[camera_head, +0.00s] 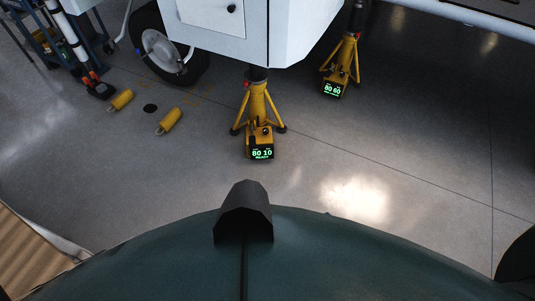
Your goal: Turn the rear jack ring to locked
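Two yellow tripod jacks stand on the floor under the white body (225,30). The nearer jack (258,103) is at the middle of the head view, its top up against the underside of the white body. Its display (262,154) shows green digits that look like 80 10, with READY below. The farther jack (345,58) is to the right, with a display (332,89) that looks like 80 60. I cannot tell which jack is the rear one. The rings are too small to read as locked or unlocked. Neither gripper is in view.
A wheel (161,47) is left of the nearer jack. Two yellow chocks (169,121) (122,100) lie on the floor near a dark round spot (150,109). A blue rack (45,40) is at the upper left. The floor in front of the jacks is clear.

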